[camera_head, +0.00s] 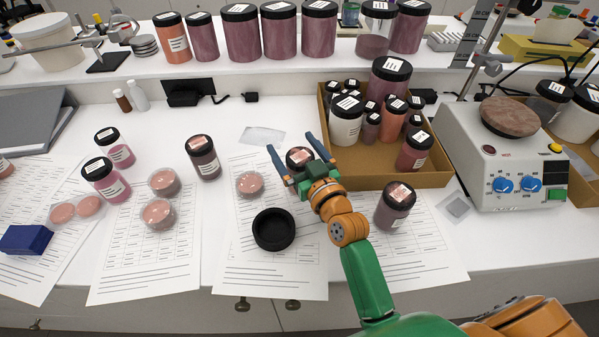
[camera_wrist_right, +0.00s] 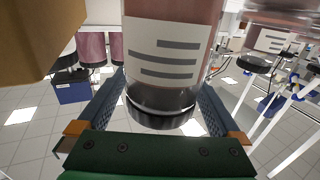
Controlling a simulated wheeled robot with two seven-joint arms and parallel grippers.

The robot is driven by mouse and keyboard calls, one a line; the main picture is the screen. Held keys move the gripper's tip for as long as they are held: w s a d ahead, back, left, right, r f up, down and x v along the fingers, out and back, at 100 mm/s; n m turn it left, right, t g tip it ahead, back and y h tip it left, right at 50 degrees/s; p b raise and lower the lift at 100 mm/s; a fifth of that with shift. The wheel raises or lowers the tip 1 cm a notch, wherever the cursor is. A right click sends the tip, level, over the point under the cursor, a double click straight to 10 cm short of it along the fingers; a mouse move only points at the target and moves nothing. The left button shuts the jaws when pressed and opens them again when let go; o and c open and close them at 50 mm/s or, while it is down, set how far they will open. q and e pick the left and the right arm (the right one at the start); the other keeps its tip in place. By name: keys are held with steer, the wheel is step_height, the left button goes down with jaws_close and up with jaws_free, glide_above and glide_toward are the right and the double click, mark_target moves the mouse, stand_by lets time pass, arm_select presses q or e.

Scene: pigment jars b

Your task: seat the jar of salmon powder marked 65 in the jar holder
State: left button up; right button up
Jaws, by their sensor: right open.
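My right gripper (camera_head: 289,141) is open, its two blue fingers on either side of a dark-lidded jar (camera_head: 299,155). In the right wrist view this jar (camera_wrist_right: 165,60) shows upside down between the fingers, with pinkish powder, a striped white label and a black lid; the fingers do not visibly clamp it. The gripper hides much of it in the head view. I cannot read a 65 on any jar. The jar holder (camera_head: 274,231), a black round cup, looks empty on a paper sheet, nearer the front and left of the gripper. My left gripper is not in view.
A cardboard box (camera_head: 432,178) crowded with jars stands right of the gripper. Loose jars stand at right (camera_head: 395,206) and left (camera_head: 204,158). Petri dishes (camera_head: 250,184) lie left of the gripper. A hotplate (camera_head: 503,160) stands farther right.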

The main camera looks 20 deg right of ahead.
steer(key=shift+c, duration=1.3)
jaws_close()
steer(key=shift+r, duration=0.1)
